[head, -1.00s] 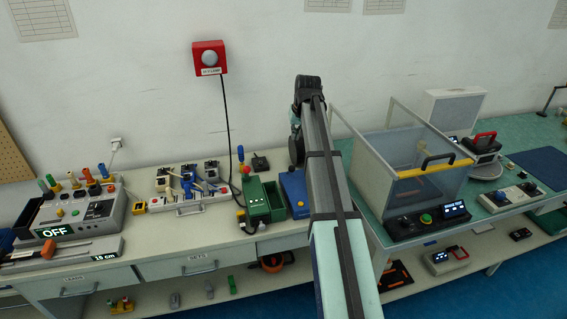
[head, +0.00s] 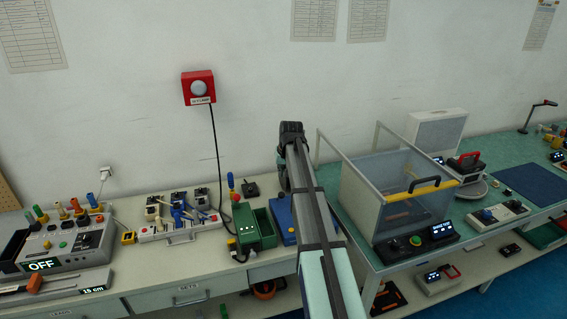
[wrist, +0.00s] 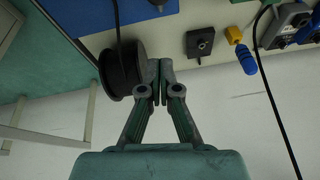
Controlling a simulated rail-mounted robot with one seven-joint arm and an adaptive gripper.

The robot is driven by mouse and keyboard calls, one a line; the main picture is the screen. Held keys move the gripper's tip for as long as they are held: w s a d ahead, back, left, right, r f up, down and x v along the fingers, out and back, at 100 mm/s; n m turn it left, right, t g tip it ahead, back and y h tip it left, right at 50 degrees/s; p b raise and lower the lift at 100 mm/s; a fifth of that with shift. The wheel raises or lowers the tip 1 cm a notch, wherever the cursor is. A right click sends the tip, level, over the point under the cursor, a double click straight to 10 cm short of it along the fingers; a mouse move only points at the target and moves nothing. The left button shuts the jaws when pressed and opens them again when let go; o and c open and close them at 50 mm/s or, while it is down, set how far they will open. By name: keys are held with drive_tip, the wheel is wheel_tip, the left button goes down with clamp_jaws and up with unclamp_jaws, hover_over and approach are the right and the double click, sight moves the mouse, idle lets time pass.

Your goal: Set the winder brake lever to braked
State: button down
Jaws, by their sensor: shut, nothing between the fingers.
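My gripper (wrist: 160,80) shows in the wrist view with its fingers shut and nothing between them. A black spool (wrist: 122,68) is just left of the fingertips; I cannot tell whether they touch it. The spool stands beside a blue unit (wrist: 85,14), perhaps the winder, which shows in the head view (head: 282,219) partly hidden by my arm. A small black block with a knob (wrist: 200,42) lies right of the fingertips, also in the head view (head: 251,189). I cannot make out for sure which part is the brake lever or its position. My gripper is hidden in the head view.
A blue handle with a yellow end (wrist: 244,58) and a black cable (wrist: 272,95) are right of my gripper. A green machine (head: 243,226) stands left of the blue unit. A clear-walled case (head: 395,185) stands right of my arm. A red wall lamp (head: 198,88) hangs above.

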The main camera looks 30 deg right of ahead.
drive_tip(key=f, duration=0.1)
drive_tip(key=s+f+p, duration=0.1)
drive_tip(key=f, duration=0.1)
drive_tip(key=s+a+f+p, duration=0.1)
drive_tip(key=shift+s+f, duration=0.1)
drive_tip(key=shift+f, duration=0.3)
